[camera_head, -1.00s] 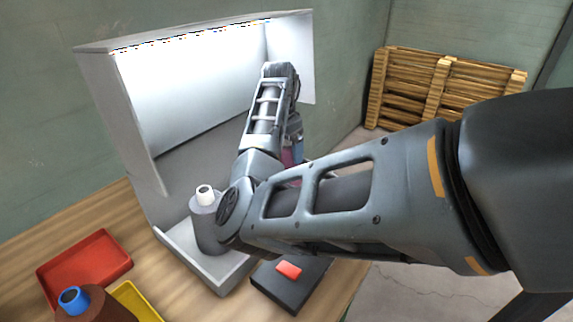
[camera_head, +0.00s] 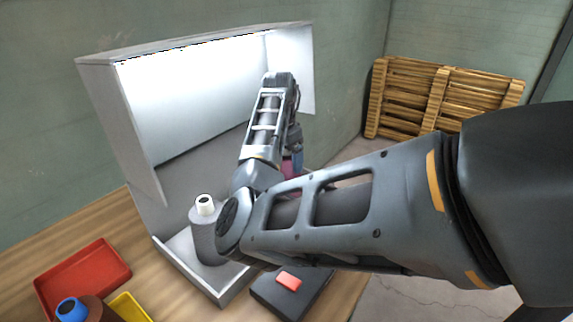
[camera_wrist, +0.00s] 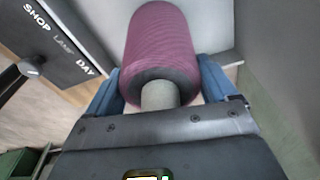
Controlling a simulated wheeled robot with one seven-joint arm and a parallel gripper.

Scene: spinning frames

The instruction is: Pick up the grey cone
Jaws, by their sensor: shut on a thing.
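A grey cone (camera_head: 206,243) with a white tip stands upright inside the light booth in the head view, left of my arm's elbow, which partly covers it. My gripper (camera_wrist: 160,88) is shut on a maroon cone (camera_wrist: 160,40) with a grey tip in the wrist view. The blue fingers sit on either side of its tip end. In the head view, a little of the maroon cone (camera_head: 288,167) shows beside my forearm; most of the gripper is hidden there.
The booth (camera_head: 125,140) has side walls and a front lip. A black box (camera_head: 300,296) with a red piece (camera_head: 288,281) lies to its front right. A red tray (camera_head: 85,278), a yellow tray (camera_head: 130,308) and a blue-tipped brown cone (camera_head: 92,310) are at lower left. A dark sign (camera_wrist: 60,35) is near the gripper.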

